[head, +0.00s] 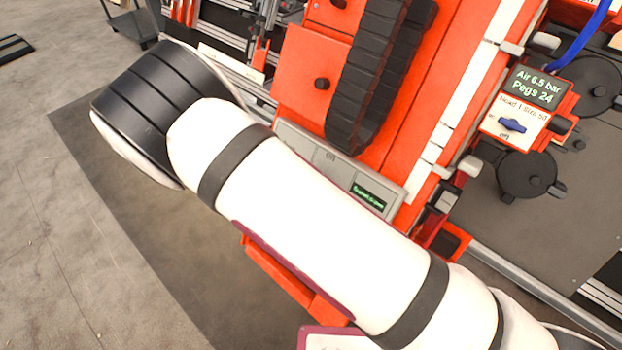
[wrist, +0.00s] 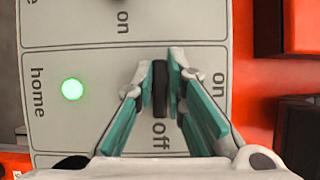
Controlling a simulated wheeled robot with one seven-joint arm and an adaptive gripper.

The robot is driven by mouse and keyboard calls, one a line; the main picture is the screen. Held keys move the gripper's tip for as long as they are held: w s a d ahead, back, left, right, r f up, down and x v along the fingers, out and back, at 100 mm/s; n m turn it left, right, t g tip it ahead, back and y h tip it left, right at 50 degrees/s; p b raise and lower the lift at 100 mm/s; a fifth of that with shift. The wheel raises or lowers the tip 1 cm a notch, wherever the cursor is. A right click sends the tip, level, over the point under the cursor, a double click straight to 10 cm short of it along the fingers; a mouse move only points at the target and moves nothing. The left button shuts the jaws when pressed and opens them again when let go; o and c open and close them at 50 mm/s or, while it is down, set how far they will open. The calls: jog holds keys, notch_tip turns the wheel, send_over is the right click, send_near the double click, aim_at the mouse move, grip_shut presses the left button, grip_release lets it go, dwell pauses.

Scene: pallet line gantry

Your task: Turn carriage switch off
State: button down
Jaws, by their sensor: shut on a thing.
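In the wrist view, a black switch knob (wrist: 160,92) stands on a light grey control panel (wrist: 110,60). My gripper (wrist: 161,68) is shut on it, one teal-padded finger on each side. The knob's long axis runs up and down in the picture, in line with the "off" label below it; "on" is printed to the right. Which end is its pointer, I cannot tell. No name for this switch is readable. In the head view, part of the grey panel (head: 318,152) shows beyond my white arm; the gripper and knob are hidden.
A green "home" light (wrist: 72,88) glows on the panel left of the fingers. An orange block (wrist: 303,25) juts beside the panel's right edge. In the head view, a separate blue switch (head: 512,125) sits under a small display (head: 537,88) on the orange gantry.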

dwell(0.5)
jog(key=c, duration=1.6)
grip_release()
jog(key=shift+c, duration=0.2)
jog(key=v, duration=1.2)
